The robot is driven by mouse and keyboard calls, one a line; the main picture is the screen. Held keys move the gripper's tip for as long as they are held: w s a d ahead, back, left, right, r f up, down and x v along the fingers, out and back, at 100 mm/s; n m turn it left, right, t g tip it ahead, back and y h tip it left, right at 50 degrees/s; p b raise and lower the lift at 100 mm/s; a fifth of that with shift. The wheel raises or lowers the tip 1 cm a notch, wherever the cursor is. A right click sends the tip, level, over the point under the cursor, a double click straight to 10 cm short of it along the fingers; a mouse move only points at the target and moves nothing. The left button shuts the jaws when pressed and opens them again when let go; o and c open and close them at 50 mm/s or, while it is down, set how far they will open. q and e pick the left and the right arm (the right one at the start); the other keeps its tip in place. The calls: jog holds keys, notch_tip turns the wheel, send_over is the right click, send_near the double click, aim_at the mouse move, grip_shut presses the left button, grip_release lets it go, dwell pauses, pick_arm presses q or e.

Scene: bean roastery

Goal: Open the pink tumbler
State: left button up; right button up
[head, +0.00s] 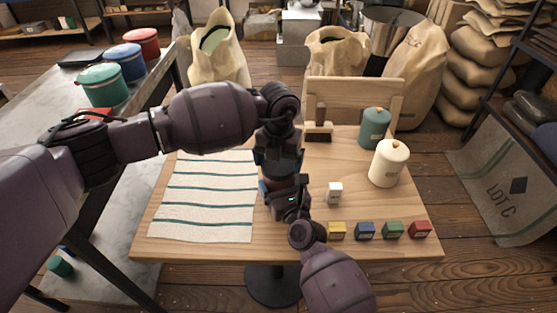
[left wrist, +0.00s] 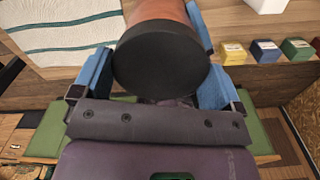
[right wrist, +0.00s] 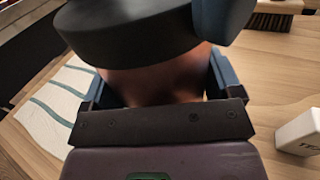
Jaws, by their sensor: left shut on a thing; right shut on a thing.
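The lid is on or at the top of the body; any gap cannot be told.
A striped cloth (head: 205,200) lies to the left. A white box (head: 335,193) stands close on the right, with yellow, blue, green and red small boxes (head: 364,231) along the front edge. Teal (head: 374,130) and cream (head: 388,165) canisters stand at the back right. A brush (head: 318,133) lies behind.

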pick_arm(q)
jog(key=n, duration=0.3)
jog(key=shift+r, duration=0.65)
dwell(0.5)
jog(key=shift+r, duration=0.4)
jog(key=shift+r, duration=0.1)
jog(key=shift+r, duration=2)
pick_arm(e)
jog(key=o, duration=1.5)
jog(key=shift+o, duration=0.2)
jog(key=shift+s, duration=0.1)
